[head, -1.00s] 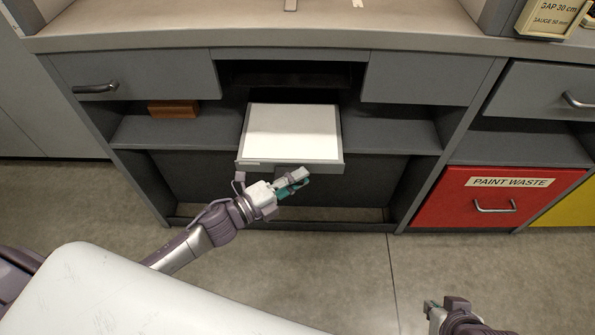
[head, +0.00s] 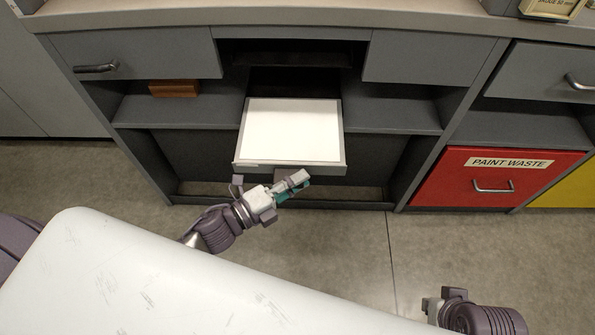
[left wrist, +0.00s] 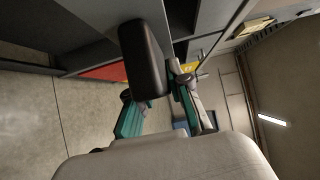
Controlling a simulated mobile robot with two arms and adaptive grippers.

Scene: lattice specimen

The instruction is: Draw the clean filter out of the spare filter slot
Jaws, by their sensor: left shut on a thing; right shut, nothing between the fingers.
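The clean filter (head: 291,131), a flat white panel in a grey frame, lies level and sticks out of the dark spare filter slot (head: 293,82) in the middle of the cabinet. My left gripper (head: 297,183) is at the middle of its front edge, shut on the filter's handle. In the left wrist view a dark handle block (left wrist: 143,58) is at the gripper's teal-lined fingers (left wrist: 163,108). The exact contact is partly hidden. My right gripper (head: 431,304) is shut and empty, low at the right, away from the cabinet.
A brown wooden block (head: 174,89) lies on the shelf left of the filter. A red "PAINT WASTE" drawer (head: 494,181) and a yellow front (head: 567,186) are at the right. The countertop (head: 300,22) overhangs above. Open floor (head: 340,240) lies in front of the cabinet.

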